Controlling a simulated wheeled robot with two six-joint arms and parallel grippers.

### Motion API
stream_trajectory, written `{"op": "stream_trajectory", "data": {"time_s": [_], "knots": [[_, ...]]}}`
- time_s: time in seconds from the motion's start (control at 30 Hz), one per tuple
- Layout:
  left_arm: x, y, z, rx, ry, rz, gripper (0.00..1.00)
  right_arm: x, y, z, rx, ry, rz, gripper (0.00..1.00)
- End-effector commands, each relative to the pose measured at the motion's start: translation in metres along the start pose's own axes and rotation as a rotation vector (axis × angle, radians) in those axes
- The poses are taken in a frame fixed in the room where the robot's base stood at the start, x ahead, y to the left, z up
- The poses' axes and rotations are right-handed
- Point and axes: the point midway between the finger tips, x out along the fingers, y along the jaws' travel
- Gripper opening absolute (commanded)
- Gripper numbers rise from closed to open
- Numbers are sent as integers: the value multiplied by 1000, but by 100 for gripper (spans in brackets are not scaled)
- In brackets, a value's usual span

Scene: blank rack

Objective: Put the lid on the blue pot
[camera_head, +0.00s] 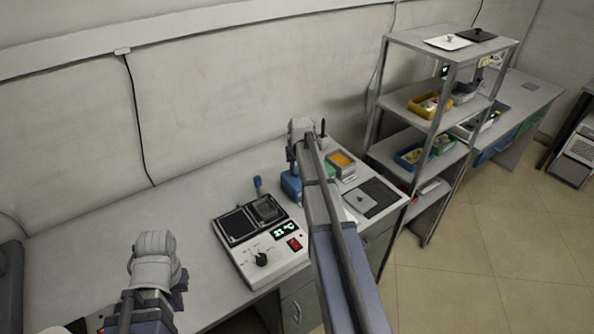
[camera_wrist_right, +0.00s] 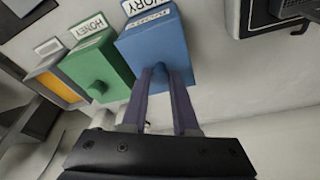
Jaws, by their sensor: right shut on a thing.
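A blue pot (camera_head: 291,188) stands on the table beside my right arm. In the right wrist view, the blue pot (camera_wrist_right: 160,48) is a square block with a white label. The fingers of my right gripper (camera_wrist_right: 168,72) are shut against its face. In the head view the arm hides these fingers.
A green pot (camera_wrist_right: 98,70) with a knob stands next to the blue one, then an open orange-filled container (camera_head: 342,163). A two-plate device (camera_head: 262,265) with a dial sits left of my right arm. A metal shelf (camera_head: 432,124) stands right.

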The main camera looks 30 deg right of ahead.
Motion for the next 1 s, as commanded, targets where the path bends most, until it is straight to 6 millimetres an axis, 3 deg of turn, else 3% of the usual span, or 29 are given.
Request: {"op": "stream_trajectory", "data": {"time_s": [0.93,0.97,1.0], "knots": [[3,0,0,0,0,0,0,3,0,1,0,0,0,0],[3,0,0,0,0,0,0,3,0,1,0,0,0,29],[3,0,0,0,0,0,0,3,0,1,0,0,0,33]]}}
